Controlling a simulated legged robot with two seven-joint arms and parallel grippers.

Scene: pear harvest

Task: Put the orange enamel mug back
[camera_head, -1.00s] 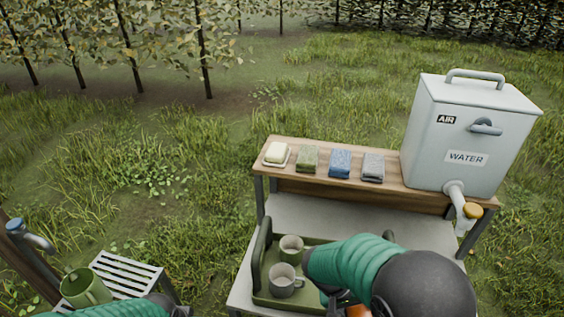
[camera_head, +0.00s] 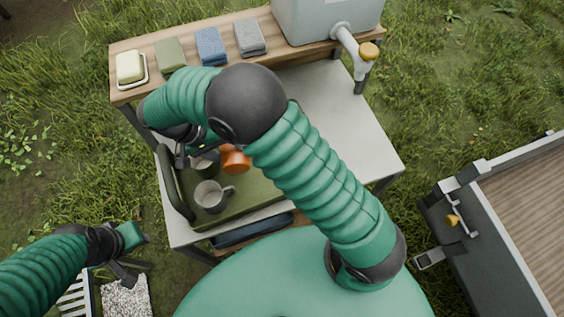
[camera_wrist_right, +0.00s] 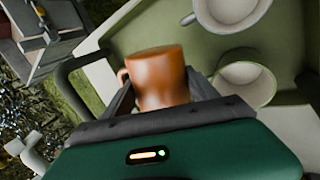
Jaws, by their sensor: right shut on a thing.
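The orange enamel mug (camera_head: 235,159) is between the fingers of my right gripper (camera_head: 196,152), partly hidden by my arm in the head view. The mug also fills the middle of the right wrist view (camera_wrist_right: 158,78), its handle to the left. My right gripper (camera_wrist_right: 163,95) is shut on it, over or beside the green tray (camera_head: 245,203); its exact height is unclear. A grey mug (camera_head: 211,197) and a green mug (camera_head: 205,168) stand in the tray. My left gripper (camera_head: 126,270) is at lower left, away from the mugs; its opening is unclear.
A wooden shelf (camera_head: 188,33) behind the tray holds a soap dish (camera_head: 131,69), folded cloths (camera_head: 211,46) and a water tank (camera_head: 315,18) with a tap. The grey tabletop (camera_head: 345,130) is clear at right. A wooden-floored cart (camera_head: 535,210) stands at far right.

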